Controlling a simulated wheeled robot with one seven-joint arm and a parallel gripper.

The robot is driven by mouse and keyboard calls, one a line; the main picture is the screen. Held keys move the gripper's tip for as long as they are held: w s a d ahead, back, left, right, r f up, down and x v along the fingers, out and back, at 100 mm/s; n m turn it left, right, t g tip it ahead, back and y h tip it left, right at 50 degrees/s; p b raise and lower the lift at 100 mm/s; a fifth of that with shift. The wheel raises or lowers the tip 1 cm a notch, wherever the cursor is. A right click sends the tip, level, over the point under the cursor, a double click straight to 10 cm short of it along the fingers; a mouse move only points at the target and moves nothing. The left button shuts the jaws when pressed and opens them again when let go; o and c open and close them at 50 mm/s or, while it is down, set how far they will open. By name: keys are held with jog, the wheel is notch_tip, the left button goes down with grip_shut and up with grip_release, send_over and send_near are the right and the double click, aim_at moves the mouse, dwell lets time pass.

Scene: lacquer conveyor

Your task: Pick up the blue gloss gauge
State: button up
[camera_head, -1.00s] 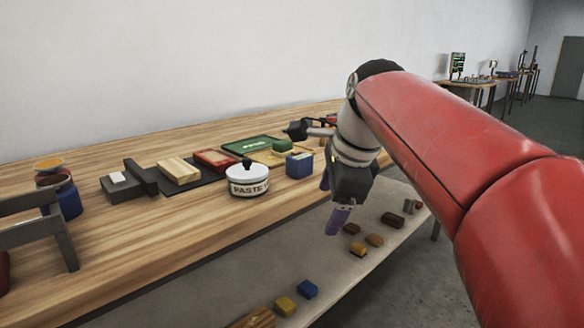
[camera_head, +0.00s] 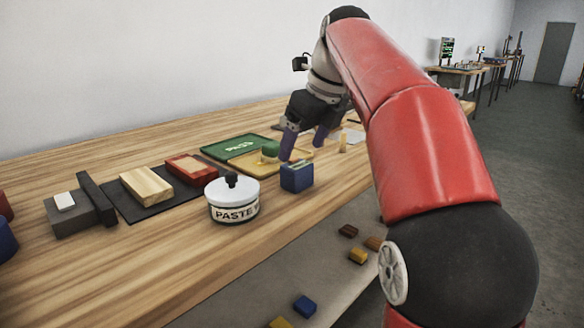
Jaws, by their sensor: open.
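The blue gloss gauge, which I take to be the small blue box (camera_head: 297,177) with a darker top, stands upright on the wooden bench near its front edge, right of the paste tub. My gripper (camera_head: 305,148) points down above and just behind the box, with its two purple fingers apart. The left finger's tip shows close above the box's top edge; I cannot tell whether it touches. Nothing shows between the fingers.
The white paste tub (camera_head: 233,199) with a black knob stands left of the box. A wooden block (camera_head: 147,186) and a red box (camera_head: 191,170) lie farther left. Bare bench lies in front.

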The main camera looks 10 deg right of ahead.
aim_at(299, 165)
jog(key=x, duration=0.2)
jog(key=b+x, duration=0.1)
jog(key=x, duration=0.2)
jog(key=b+x, duration=0.1)
jog(key=x, duration=0.1)
jog(key=shift+s+d+f, duration=0.1)
jog(key=shift+d+f, duration=0.1)
jog(key=shift+f, duration=0.1)
jog(key=c, duration=1.3)
jog(key=shift+o, duration=0.2)
jog(key=shift+r, duration=0.25)
